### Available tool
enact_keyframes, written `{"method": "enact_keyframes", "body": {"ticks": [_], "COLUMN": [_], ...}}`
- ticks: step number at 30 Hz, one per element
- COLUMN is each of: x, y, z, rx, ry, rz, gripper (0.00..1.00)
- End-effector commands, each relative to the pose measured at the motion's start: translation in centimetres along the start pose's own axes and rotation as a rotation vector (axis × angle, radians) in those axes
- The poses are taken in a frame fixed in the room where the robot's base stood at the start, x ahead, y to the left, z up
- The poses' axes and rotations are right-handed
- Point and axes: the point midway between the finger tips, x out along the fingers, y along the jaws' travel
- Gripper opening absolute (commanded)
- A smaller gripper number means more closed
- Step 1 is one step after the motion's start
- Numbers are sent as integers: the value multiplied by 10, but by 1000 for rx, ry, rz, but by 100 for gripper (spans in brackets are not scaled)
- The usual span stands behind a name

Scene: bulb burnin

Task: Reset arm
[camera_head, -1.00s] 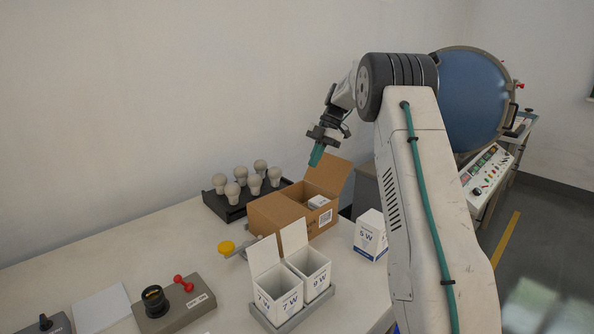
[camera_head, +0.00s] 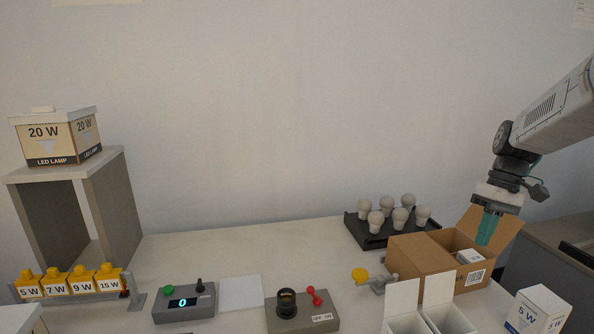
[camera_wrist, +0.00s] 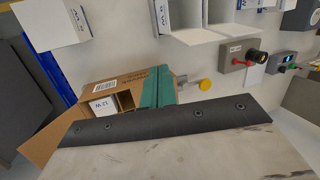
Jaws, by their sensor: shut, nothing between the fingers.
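My gripper (camera_head: 487,228) is at the right in the head view, with its teal fingers pointing down and pressed together, empty. It hangs at the open brown cardboard box (camera_head: 415,262), in front of the raised rear flap. In the wrist view the teal fingers (camera_wrist: 158,92) overlap the box (camera_wrist: 100,87). A small white carton (camera_head: 470,257) lies inside the box; a white carton also shows inside it in the wrist view (camera_wrist: 98,105). I cannot tell the exact height of the fingers above the box.
A black tray (camera_head: 372,240) of several bulbs stands behind the box. Open white boxes (camera_head: 404,300) and a 5 W carton (camera_head: 537,312) are in front. A socket block (camera_head: 300,318), a display box (camera_head: 185,305) and a shelf (camera_head: 110,190) with a 20 W box lie left. The back-middle table is clear.

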Motion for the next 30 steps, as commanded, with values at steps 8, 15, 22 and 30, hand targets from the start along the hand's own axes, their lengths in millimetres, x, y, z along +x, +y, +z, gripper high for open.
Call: {"method": "enact_keyframes", "body": {"ticks": [8, 15, 22, 30], "x": [11, 38, 64, 64], "y": [-92, -147, -180, -215], "z": [86, 157, 210, 222], "rx": [298, 426, 375, 296], "ry": [20, 92, 176, 269], "rz": [138, 234, 299, 320], "gripper": [0, 0, 0, 0]}}
